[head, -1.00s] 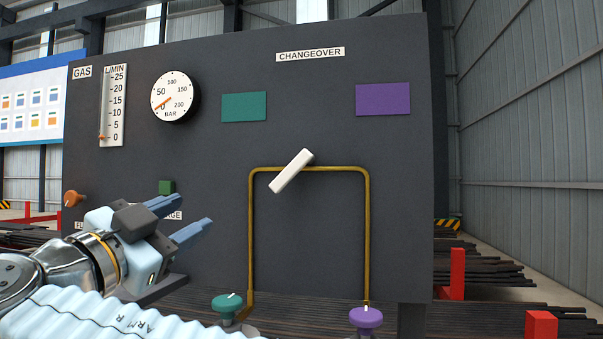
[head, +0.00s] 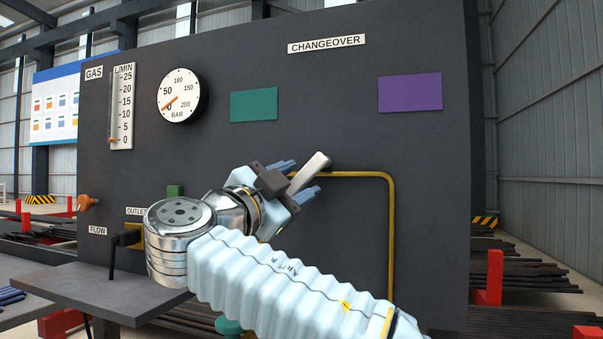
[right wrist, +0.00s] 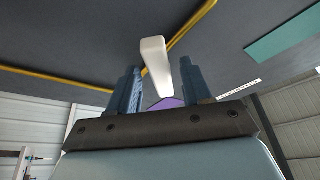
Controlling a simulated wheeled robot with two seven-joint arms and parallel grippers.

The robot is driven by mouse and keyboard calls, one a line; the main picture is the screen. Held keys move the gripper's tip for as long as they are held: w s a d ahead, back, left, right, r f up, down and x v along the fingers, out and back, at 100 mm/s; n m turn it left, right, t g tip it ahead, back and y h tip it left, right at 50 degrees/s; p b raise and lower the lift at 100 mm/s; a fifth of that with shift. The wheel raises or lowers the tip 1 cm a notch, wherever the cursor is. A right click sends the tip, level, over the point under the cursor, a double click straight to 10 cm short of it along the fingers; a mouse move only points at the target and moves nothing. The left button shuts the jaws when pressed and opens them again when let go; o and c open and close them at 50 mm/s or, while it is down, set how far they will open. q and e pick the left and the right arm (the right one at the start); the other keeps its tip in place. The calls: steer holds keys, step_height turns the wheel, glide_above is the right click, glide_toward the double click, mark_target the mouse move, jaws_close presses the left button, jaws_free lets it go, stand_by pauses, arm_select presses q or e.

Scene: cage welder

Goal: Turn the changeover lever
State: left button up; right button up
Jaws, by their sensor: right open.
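The changeover lever (head: 317,163) is a white bar on the dark panel (head: 300,110), under the CHANGEOVER label (head: 327,43). It slants up to the right, at the brass pipe (head: 372,174). My right gripper (head: 303,178) is open at the lever, one finger on each side of its lower part in the head view. In the right wrist view the lever (right wrist: 156,65) shows between the two spread fingers (right wrist: 161,82), with gaps visible on both sides. The gripper hides the lever's lower end in the head view. My left gripper is not in view.
A teal plate (head: 254,104) and a purple plate (head: 410,92) sit above the lever. A round gauge (head: 183,96), an orange knob (head: 88,202) and a green block (head: 175,190) are to the left. A grey shelf (head: 90,287) juts out at lower left.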

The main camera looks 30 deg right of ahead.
steer(key=shift+x, duration=1.05)
steer(key=shift+c, duration=0.3)
jaws_close()
